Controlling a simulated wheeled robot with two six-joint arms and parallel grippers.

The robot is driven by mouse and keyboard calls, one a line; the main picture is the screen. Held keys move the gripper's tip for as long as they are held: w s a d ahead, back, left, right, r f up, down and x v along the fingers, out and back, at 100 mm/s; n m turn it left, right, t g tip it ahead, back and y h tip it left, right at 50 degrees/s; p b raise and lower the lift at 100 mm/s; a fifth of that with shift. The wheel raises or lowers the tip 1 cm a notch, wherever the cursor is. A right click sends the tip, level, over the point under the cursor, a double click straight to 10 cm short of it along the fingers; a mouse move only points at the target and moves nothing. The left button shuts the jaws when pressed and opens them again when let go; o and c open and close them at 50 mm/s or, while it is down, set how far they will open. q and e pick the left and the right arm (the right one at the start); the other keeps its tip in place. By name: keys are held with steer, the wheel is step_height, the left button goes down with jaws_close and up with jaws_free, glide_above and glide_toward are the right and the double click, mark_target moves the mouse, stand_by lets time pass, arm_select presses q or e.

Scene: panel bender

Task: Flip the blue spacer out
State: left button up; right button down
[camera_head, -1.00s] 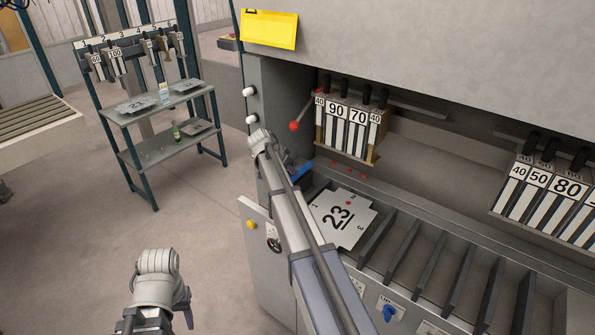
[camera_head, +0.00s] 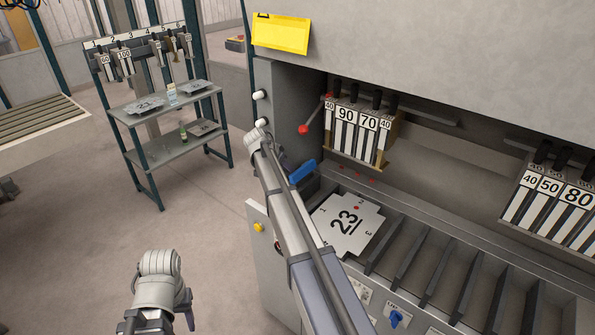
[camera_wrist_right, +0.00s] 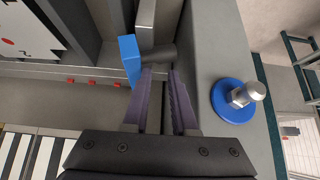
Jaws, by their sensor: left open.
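The blue spacer (camera_head: 302,172) sits at the left end of the machine opening, beside the left wall. In the right wrist view it is a blue block (camera_wrist_right: 130,60) on a dark cylinder (camera_wrist_right: 159,55), just left of and beyond my fingertips. My right gripper (camera_wrist_right: 162,70) has its fingers apart with an empty gap, close to the cylinder; contact cannot be told. In the head view my right arm hides most of that gripper. My left gripper (camera_head: 187,312) is low at the left, over the floor, away from the machine, its fingers only partly visible.
A plate marked 23 (camera_head: 345,222) lies beside slotted dividers (camera_head: 430,263). Numbered tools (camera_head: 357,130) hang above, near a red-knobbed lever (camera_head: 304,129). A blue disc with a bolt (camera_wrist_right: 233,98) is right of my right gripper. A shelf (camera_head: 165,105) stands behind open floor.

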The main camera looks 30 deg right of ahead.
steer(key=shift+w+a+f+y+p, duration=0.1)
steer(key=shift+w+f+y+p, duration=0.05)
steer(key=shift+w+f+p, duration=0.25)
steer(key=shift+w+f+y+p, duration=0.15)
steer(key=shift+w+f+p, duration=0.1)
steer(key=shift+w, duration=0.25)
steer(key=s+r+p, duration=0.2)
steer(key=r, duration=0.1)
steer(key=shift+d+r+p, duration=0.2)
steer(key=shift+r+p, duration=0.05)
steer(key=shift+p, duration=0.1)
steer(key=shift+d, duration=0.1)
arm_select(q)
steer(key=r, duration=0.1)
steer(key=w+r, duration=0.1)
steer(key=r, duration=0.1)
steer(key=shift+w+d+r, duration=0.2)
steer(key=shift+d+r, duration=0.1)
steer(key=shift+d, duration=0.1)
arm_select(e)
steer(key=shift+s, duration=0.15)
